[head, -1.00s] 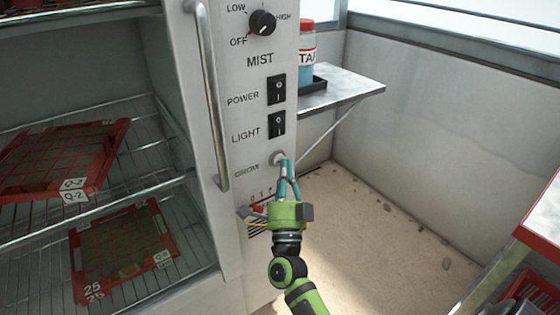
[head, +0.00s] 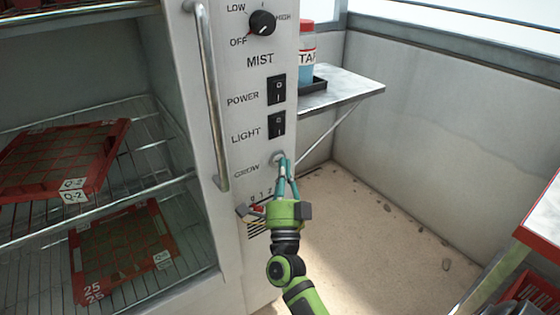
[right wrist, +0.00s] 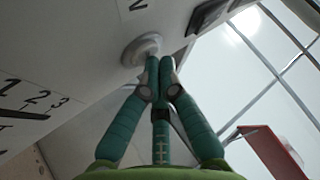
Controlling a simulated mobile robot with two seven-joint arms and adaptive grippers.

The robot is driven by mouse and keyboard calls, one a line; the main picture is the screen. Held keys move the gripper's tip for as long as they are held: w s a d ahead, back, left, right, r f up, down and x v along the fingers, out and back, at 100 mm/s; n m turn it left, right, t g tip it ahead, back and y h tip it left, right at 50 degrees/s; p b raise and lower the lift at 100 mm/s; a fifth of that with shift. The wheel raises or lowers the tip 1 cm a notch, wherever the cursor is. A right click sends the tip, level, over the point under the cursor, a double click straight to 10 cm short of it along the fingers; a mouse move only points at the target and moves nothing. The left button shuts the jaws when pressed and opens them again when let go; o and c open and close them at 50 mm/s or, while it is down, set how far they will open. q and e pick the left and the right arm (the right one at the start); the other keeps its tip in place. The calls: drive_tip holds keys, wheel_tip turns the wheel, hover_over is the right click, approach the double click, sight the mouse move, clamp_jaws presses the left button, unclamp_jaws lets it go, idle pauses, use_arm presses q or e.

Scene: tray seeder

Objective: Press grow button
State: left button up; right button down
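The round whitish grow button (head: 277,156) sits beside the GROW label on the cabinet's control panel (head: 250,190). It also shows in the right wrist view (right wrist: 138,48), partly behind the fingertips. My right gripper (head: 282,163) has teal fingers on a green body and points up at the button. In the right wrist view its fingertips (right wrist: 159,66) meet at the button's lower right edge, with nothing held between them. I cannot tell whether they touch the button. My left gripper is not in view.
Black POWER (head: 277,89) and LIGHT (head: 277,124) switches and the MIST knob (head: 262,23) are above. A vertical door handle (head: 209,100) stands left of the panel. A metal shelf (head: 350,92) with a bottle (head: 306,65) is at right. Red trays (head: 118,140) lie on cabinet racks.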

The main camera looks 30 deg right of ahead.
drive_tip(key=shift+s+p, duration=0.35)
drive_tip(key=shift+s, duration=0.45)
drive_tip(key=shift+s, duration=0.1)
drive_tip(key=s+p, duration=0.1)
drive_tip(key=s, duration=0.3)
drive_tip(key=shift+s+d+p, duration=0.2)
drive_tip(key=shift+s+p, duration=0.15)
drive_tip(key=shift+s, duration=0.05)
